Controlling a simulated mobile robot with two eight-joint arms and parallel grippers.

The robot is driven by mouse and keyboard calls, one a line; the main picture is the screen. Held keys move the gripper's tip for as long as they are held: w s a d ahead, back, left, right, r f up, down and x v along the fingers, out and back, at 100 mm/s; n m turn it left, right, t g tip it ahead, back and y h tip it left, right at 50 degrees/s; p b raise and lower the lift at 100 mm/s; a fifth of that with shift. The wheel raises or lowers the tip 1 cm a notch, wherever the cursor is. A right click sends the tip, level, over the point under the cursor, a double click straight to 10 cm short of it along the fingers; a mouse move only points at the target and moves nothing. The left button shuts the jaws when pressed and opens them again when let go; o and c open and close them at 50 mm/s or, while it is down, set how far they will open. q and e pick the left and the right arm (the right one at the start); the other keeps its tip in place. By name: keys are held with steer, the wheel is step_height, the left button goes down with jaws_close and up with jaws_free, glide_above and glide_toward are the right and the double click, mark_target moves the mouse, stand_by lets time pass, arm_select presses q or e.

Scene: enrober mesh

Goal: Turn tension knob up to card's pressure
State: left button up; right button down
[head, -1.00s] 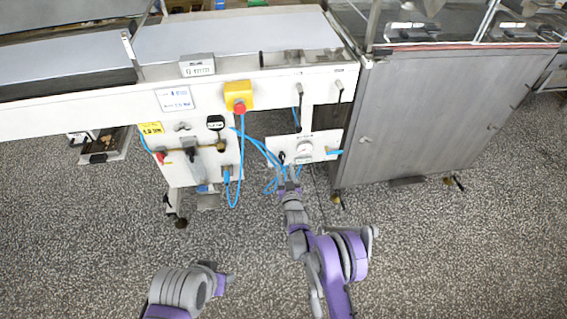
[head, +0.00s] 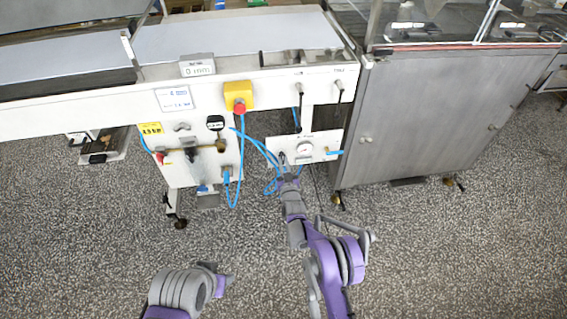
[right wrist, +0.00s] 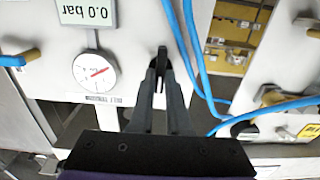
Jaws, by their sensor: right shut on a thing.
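The tension knob (right wrist: 161,57) is a small dark knob on a white panel, seen in the right wrist view. My right gripper (right wrist: 160,82) is shut on it, with a finger on each side; in the head view the gripper (head: 285,168) is small and reaches the panel from below. Left of the knob in the wrist view is a round white gauge (right wrist: 96,71) with a red needle. A label reading 0.0 bar (right wrist: 87,11) appears upside down beyond it. A white card (head: 176,99) with blue print is on the machine; its value is too small to read.
Blue hoses (head: 257,150) loop close beside my right gripper. A yellow box with a red button (head: 239,98) is on the machine's front. A grey cabinet (head: 430,120) stands to the right. The speckled floor in front is clear.

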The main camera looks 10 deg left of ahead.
stand_by(0.3)
steer(key=shift+d+f+m+b, duration=0.1)
steer(key=shift+f+m+b, duration=0.05)
steer(key=shift+m+b, duration=0.9)
steer(key=m+b, duration=0.2)
steer(key=m, duration=0.7)
steer(key=m+b, duration=0.3)
steer(key=m, duration=0.6)
steer(key=m+b, duration=0.3)
steer(key=m, duration=0.6)
steer(key=shift+w+d+f+m, duration=0.1)
steer(key=shift+f+m, duration=0.15)
steer(key=shift+f, duration=0.15)
